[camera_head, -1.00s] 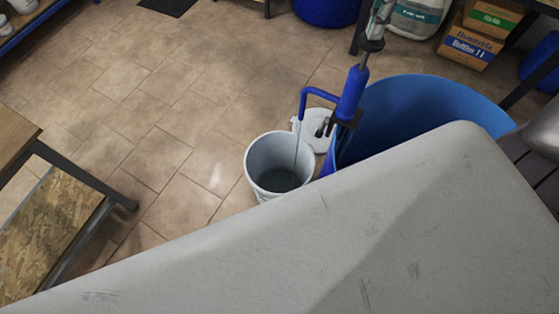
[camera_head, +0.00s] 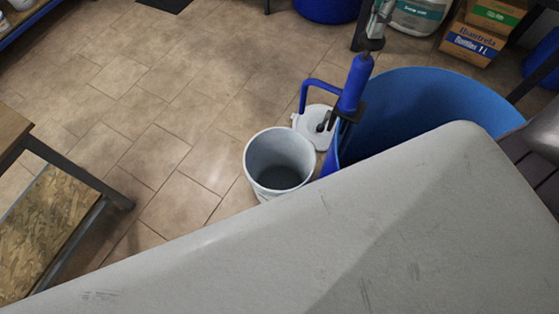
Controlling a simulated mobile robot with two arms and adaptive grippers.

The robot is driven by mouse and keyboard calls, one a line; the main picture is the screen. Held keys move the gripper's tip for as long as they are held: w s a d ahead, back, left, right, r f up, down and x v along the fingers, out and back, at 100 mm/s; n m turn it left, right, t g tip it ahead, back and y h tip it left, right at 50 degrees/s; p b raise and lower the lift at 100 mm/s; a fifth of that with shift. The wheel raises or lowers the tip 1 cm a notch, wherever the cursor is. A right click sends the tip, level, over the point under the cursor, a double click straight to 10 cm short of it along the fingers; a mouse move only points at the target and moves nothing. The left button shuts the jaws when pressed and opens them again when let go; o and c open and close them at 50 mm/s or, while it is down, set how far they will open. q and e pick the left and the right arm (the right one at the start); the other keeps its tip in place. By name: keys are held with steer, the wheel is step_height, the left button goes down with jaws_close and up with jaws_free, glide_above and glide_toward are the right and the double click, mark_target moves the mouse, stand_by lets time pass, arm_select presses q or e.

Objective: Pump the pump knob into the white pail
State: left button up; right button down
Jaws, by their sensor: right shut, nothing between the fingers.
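A blue hand pump (camera_head: 354,85) stands at the edge of a large open blue drum (camera_head: 425,95). Its bent spout (camera_head: 316,83) points down towards the white pail (camera_head: 279,160), which stands on the floor left of the drum. The pail is open, and its inside looks grey and dark at the bottom. No stream shows below the spout. My left gripper is not in view.
A white lid (camera_head: 314,127) lies between pail and drum. My large grey body part covers the lower picture. A table (camera_head: 60,168) stands at the left. Cardboard boxes (camera_head: 475,42) and a white container (camera_head: 417,15) stand at the back. The floor left of the pail is clear.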

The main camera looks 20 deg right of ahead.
step_height(320, 180, up, 11)
steer(key=p, duration=0.6)
steer(key=shift+f, duration=0.2)
stand_by(0.5)
steer(key=shift+f+b, duration=5.4)
steer(key=shift+f, duration=0.65)
steer(key=shift+r, duration=0.2)
step_height(320, 180, up, 12)
steer(key=p, duration=0.8)
